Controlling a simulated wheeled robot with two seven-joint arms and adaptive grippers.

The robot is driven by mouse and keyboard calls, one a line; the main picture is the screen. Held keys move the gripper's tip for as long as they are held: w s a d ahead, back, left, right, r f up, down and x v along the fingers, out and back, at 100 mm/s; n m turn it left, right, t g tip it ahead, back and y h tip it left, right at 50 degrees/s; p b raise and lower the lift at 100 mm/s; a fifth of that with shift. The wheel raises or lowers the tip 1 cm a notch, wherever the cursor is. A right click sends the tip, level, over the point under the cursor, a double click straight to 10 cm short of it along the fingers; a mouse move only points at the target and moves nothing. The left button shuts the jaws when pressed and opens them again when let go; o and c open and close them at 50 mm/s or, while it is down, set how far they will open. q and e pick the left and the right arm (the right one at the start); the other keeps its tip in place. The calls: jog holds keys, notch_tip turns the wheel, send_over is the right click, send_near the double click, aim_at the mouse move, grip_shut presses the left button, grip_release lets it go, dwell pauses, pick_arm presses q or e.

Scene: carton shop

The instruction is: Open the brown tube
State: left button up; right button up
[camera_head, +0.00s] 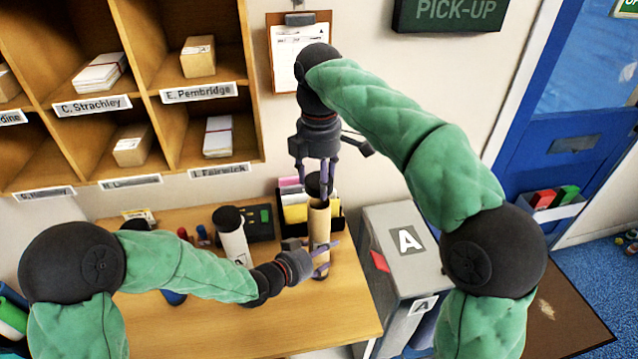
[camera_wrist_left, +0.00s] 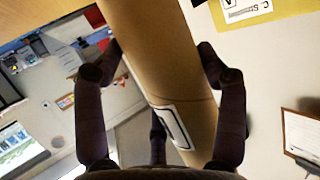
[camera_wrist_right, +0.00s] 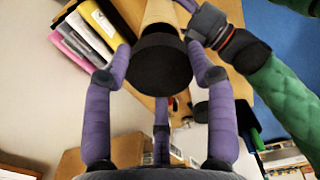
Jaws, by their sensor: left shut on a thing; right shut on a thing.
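The brown tube (camera_head: 319,226) stands roughly upright over the desk in the head view. My left gripper (camera_head: 324,262) is shut around its lower part. In the left wrist view the tube (camera_wrist_left: 160,50) runs between the fingers, with a white label on its side. My right gripper (camera_head: 317,185) points down above the tube, shut on a black cap (camera_wrist_right: 161,66). In the head view the cap seems just above and slightly left of the tube's top, which looks dark and open. The fingers partly hide the gap between them.
A white tube with a black cap (camera_head: 231,236) stands on the desk (camera_head: 330,320) to the left. A holder with yellow and pink items (camera_head: 294,207) is behind the brown tube. A grey box marked A (camera_head: 405,240) stands to the right. Pigeonholes (camera_head: 150,90) line the wall.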

pick_arm(q)
jog(key=shift+f, duration=0.1)
jog(key=o, duration=1.8)
jog(key=shift+c, duration=0.2)
jog(key=v, duration=1.2)
